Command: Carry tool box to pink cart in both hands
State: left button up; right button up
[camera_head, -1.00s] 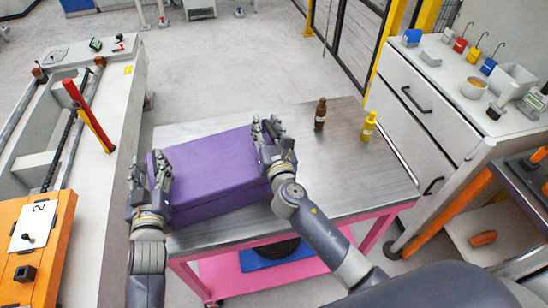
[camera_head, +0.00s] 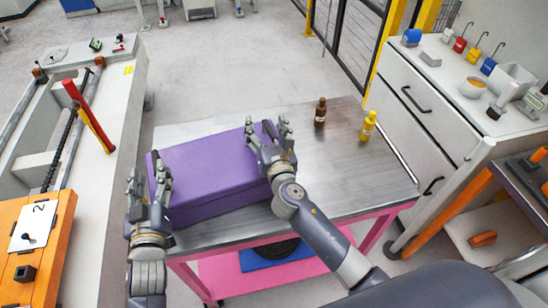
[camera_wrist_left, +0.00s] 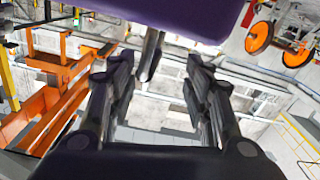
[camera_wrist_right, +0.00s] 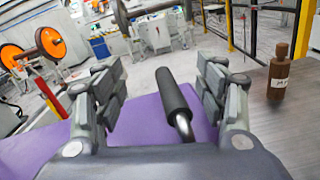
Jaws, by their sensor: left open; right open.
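The purple tool box (camera_head: 208,172) lies flat on the metal top of the pink cart (camera_head: 345,180). My left gripper (camera_head: 150,190) is open beside the box's left end. In the left wrist view a dark handle (camera_wrist_left: 151,55) shows between its fingers, below the purple box edge (camera_wrist_left: 190,12). My right gripper (camera_head: 268,142) is open at the box's right end. In the right wrist view a black handle grip with a metal bend (camera_wrist_right: 174,95) stands between its spread fingers, over the purple box (camera_wrist_right: 150,125). Neither gripper is visibly closed on a handle.
A brown bottle (camera_head: 320,112) and a yellow bottle (camera_head: 368,126) stand on the cart top, right of the box. A grey bench with a red bar (camera_head: 74,94) stands to the left. A white drawer cabinet (camera_head: 420,110) stands to the right. The cart's right half is mostly clear.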

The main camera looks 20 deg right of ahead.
jog(key=shift+s, duration=0.1)
jog(key=s, duration=1.2)
jog(key=shift+a, duration=0.4)
pick_arm(q)
jog(key=shift+s+f, duration=0.1)
